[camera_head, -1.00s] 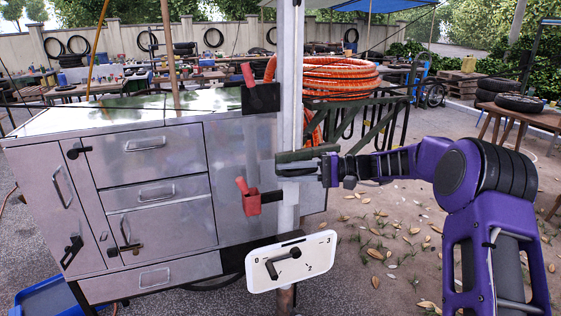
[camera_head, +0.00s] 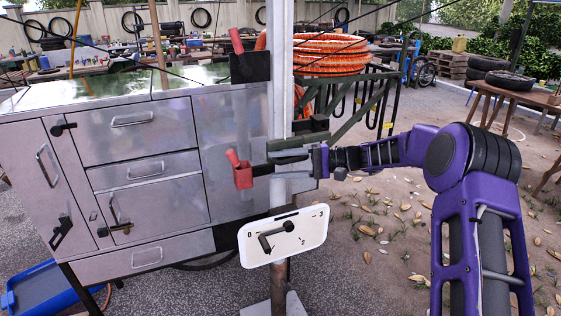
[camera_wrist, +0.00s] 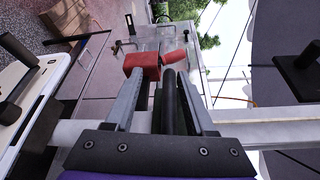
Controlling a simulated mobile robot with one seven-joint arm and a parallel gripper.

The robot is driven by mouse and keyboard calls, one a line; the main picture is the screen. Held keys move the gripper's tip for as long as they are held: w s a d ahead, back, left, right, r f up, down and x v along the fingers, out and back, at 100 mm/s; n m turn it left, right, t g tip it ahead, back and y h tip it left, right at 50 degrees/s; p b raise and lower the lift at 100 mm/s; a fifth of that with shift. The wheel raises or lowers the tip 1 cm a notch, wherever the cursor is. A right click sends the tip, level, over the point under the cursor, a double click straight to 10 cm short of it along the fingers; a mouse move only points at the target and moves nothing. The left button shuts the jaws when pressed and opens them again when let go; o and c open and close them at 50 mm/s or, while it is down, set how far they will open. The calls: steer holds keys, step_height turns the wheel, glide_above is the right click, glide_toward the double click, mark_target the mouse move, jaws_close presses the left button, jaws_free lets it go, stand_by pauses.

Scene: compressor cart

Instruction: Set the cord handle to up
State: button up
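No part carries a readable cord label. The candidates are a red handle (camera_head: 231,157) rising from a red block (camera_head: 242,178) on the cart's side, and a higher red handle (camera_head: 236,40) at a black block (camera_head: 250,67). In the wrist view the red block (camera_wrist: 142,64) lies just beyond my fingertips, with its red handle (camera_wrist: 174,56) pointing right. My gripper (camera_head: 266,165) reaches left across the post, its tips close to the red block; contact cannot be told. Its fingers (camera_wrist: 160,70) stand apart. A black rod (camera_wrist: 170,100) shows between them; whether it is gripped is unclear.
A white numbered panel (camera_head: 312,222) with a black lever (camera_head: 272,236) sits below my gripper. A grey metal post (camera_head: 281,75) stands close by. The metal cart (camera_head: 150,203) has drawers. An orange hose coil (camera_head: 325,50) lies behind. Open ground is on the right.

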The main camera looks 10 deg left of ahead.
steer(key=shift+w+r, duration=0.1)
steer(key=shift+r, duration=0.05)
stand_by(0.4)
steer(key=shift+w+d+r, duration=0.1)
steer(key=shift+d, duration=0.35)
steer(key=w+d+r+p, duration=0.1)
steer(key=w+d, duration=0.1)
steer(key=d, duration=1.4)
steer(key=shift+w+r, duration=0.15)
steer(key=shift+w, duration=0.15)
